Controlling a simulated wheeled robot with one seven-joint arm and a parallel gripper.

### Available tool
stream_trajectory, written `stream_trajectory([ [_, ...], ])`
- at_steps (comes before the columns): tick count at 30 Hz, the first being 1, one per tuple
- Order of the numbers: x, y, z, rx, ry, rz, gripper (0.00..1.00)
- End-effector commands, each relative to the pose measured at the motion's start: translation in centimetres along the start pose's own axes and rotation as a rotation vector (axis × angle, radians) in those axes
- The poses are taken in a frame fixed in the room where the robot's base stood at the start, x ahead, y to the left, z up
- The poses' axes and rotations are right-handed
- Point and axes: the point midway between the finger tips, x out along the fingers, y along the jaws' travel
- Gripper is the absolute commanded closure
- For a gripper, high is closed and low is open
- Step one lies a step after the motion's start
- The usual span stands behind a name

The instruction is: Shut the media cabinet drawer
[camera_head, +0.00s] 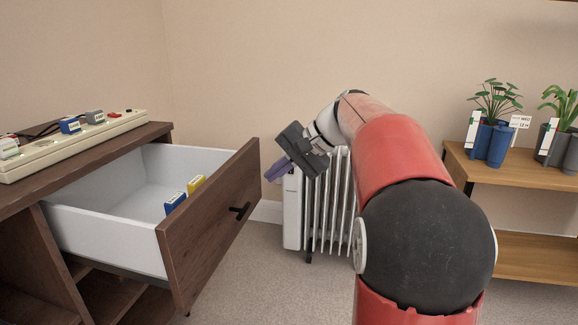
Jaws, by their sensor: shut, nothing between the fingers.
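The media cabinet (155,131) stands at the left, with a dark wood top and open shelves below. Its drawer (210,222) is pulled well out, with white inner walls and a dark wood front bearing a black handle (240,211). A blue box (174,202) and a yellow box (195,184) lie inside the drawer. My gripper (275,170) is shut and empty. It shows just right of the drawer front's upper right corner, in front of the radiator. I cannot tell how far it is from the drawer front, and no contact shows.
A power strip (70,143) with several plugs lies on the cabinet top. A white radiator (325,215) stands by the wall behind my arm. A wooden shelf (530,178) with potted plants (490,130) is at the right. Carpet (275,285) is clear before the drawer.

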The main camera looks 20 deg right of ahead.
Motion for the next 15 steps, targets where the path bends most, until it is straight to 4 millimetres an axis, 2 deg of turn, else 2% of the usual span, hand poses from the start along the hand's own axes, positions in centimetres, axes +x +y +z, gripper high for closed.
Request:
stream_trajectory([
  [1, 1.4, 0.2, 0.1, 0.000, -0.003, 0.001, 1.00],
  [5, 3.8, 0.0, 0.1, -0.001, -0.003, 0.001, 1.00],
  [9, 5.2, -1.6, 0.1, -0.001, -0.002, 0.002, 1.00],
  [15, 6.1, -2.6, 0.0, 0.000, 0.000, 0.002, 1.00],
])
